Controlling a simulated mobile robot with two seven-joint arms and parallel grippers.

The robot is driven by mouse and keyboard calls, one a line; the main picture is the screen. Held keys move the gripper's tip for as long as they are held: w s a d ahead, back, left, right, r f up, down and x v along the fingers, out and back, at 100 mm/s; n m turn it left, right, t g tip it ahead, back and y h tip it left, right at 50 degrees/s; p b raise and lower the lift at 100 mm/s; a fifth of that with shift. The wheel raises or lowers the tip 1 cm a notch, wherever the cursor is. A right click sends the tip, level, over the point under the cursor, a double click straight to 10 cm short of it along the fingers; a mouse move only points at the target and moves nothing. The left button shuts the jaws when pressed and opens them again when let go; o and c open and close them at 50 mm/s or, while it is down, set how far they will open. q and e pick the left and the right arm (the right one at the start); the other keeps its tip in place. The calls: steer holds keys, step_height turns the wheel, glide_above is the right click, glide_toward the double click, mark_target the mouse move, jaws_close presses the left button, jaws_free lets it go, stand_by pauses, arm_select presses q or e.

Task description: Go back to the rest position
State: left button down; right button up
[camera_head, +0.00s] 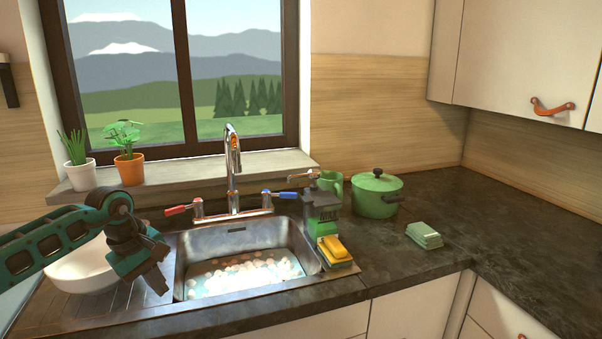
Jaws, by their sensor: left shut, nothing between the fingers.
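My left gripper (157,277) hangs from the arm that comes in from the left, its fingers pointing down over the ribbed drainboard, just left of the sink (245,236). It is shut and holds nothing. Behind my left arm a white bowl (75,272) stands on the drainboard, partly hidden by the arm. My right gripper does not show.
The tap (233,170) stands behind the sink, which holds foamy water. A soap dispenser (322,215) and a yellow-green sponge (334,249) sit at its right edge. A green pot (377,195) and green cloths (424,235) are farther right. The right counter is clear.

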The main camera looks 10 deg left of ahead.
arm_select(q)
steer(key=d+f, duration=0.1)
steer(key=d, duration=0.1)
steer(key=d+f+h, duration=0.1)
steer(key=d, duration=0.1)
steer(key=d+f+h, duration=0.1)
steer(key=d, duration=0.1)
steer(key=shift+d+f+n, duration=0.1)
steer(key=shift+d+n, duration=0.3)
steer(key=s+d+n+t+h, duration=0.35)
steer(key=d+n+h, duration=0.25)
steer(key=d+n, duration=0.45)
steer(key=s+d+n+t+h, duration=0.35)
steer(key=d+n+h, duration=0.25)
steer(key=d+n, duration=0.5)
steer(key=s+a+f+n+y, duration=0.2)
steer(key=s+f+n+y, duration=0.2)
steer(key=n, duration=0.7)
steer(key=s+a+f+n+t+y, duration=0.1)
steer(key=s+a+f+n+y, duration=0.2)
steer(key=n, duration=0.9)
steer(key=s+a+f+n+y, duration=0.3)
steer(key=s+f+n+y, duration=0.3)
steer(key=f+n, duration=0.4)
steer(key=shift+s+a+f+n+t+y, duration=0.25)
steer(key=shift+s+n, duration=0.25)
steer(key=shift+n, duration=0.35)
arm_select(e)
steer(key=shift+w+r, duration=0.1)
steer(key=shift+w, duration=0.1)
